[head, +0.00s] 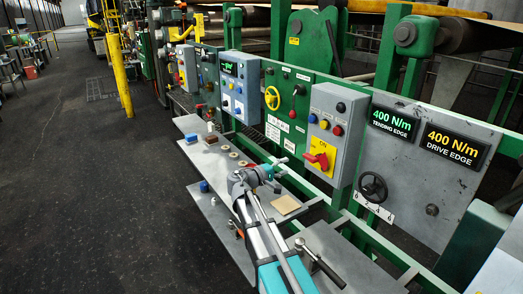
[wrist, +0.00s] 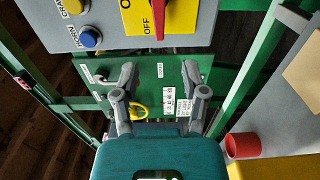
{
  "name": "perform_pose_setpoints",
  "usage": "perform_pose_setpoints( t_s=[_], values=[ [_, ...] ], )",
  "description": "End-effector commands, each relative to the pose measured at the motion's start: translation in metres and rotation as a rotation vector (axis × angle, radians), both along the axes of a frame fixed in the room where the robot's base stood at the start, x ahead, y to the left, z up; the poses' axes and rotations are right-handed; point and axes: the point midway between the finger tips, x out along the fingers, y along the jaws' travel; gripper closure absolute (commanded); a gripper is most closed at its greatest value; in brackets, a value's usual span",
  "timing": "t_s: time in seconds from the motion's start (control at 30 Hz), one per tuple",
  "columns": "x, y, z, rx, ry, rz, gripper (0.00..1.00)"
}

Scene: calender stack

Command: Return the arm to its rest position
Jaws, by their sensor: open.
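My gripper (head: 279,168) is held over the grey shelf, in front of the green machine frame and below the grey control box with the red rotary switch (head: 320,158). In the wrist view my gripper (wrist: 158,74) shows two grey fingers spread apart with nothing between them. Beyond the fingers is a green panel (wrist: 148,72) with small labels and a yellow part. The lower part of the control box (wrist: 112,22) fills the top of the wrist view. My arm reaches up from the bottom of the head view.
The shelf (head: 222,172) carries a blue block (head: 191,139), several rings and a tan plate (head: 287,204). A dark-handled tool (head: 320,262) lies on a grey surface at right. A handwheel (head: 372,187) juts from the panel. A red cup (wrist: 246,145) shows at wrist-view right.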

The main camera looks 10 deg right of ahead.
Motion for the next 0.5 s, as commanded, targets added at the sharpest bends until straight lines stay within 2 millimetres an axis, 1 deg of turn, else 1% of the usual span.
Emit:
perform_pose_setpoints(
  t_s=[0.13,0.27,0.37,0.5],
  values=[
    [-0.002,-0.001,-0.001,0.011,0.001,-0.002,0.43],
    [-0.011,-0.004,-0.008,0.059,0.006,-0.013,0.43],
    [-0.022,-0.008,-0.018,0.129,0.013,-0.029,0.43],
    [-0.045,-0.013,-0.039,0.269,0.028,-0.061,0.43]
  ],
)
